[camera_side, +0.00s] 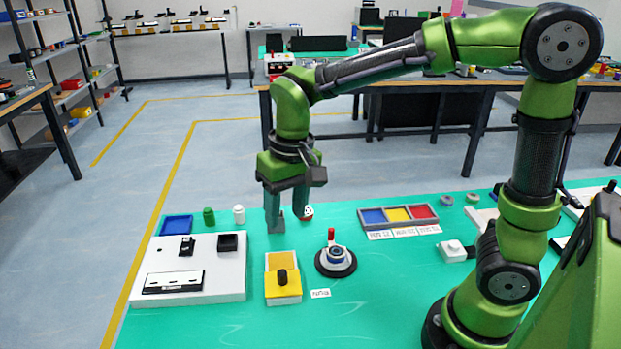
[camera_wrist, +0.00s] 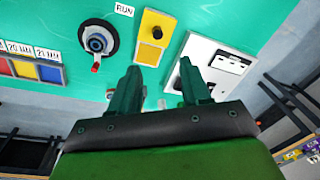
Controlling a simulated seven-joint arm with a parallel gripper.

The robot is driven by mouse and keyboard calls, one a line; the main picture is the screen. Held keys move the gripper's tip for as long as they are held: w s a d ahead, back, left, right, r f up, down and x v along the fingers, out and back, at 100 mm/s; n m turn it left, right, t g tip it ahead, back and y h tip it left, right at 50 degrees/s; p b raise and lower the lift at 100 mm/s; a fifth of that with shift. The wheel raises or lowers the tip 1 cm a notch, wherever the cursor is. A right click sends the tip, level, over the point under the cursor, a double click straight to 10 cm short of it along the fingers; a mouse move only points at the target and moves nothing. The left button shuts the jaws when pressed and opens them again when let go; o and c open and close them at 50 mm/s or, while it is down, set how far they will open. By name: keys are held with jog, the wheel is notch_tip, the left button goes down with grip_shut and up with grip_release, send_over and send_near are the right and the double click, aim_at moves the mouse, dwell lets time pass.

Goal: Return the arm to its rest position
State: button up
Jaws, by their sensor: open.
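My green arm reaches out over the teal table (camera_side: 215,325), and my gripper (camera_side: 288,212) points down above its far part. The two fingers are apart. In the side view a small red and white round thing (camera_side: 307,212) shows beside the right finger; I cannot tell whether they touch. In the wrist view the gripper (camera_wrist: 160,68) is open, with nothing held between the fingers. No marked rest position shows.
A yellow box with a black knob (camera_side: 283,290), a round dial with a red lever (camera_side: 335,260) and a white panel (camera_side: 225,285) stand nearby. A green jar (camera_side: 208,216), a white jar (camera_side: 239,214) and a three-colour tray (camera_side: 398,230) stand farther back.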

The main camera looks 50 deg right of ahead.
jog(key=s+d+r+t, duration=0.2)
jog(key=s+d+t, duration=0.1)
jog(key=s, duration=0.2)
jog(key=s+d+r+t+y, duration=0.1)
jog(key=s+d+r+t, duration=0.1)
jog(key=s, duration=0.3)
jog(key=shift+s+d+r+m+t, duration=0.25)
jog(key=shift+d+r+m+t, duration=0.15)
jog(key=shift+d+t, duration=0.3)
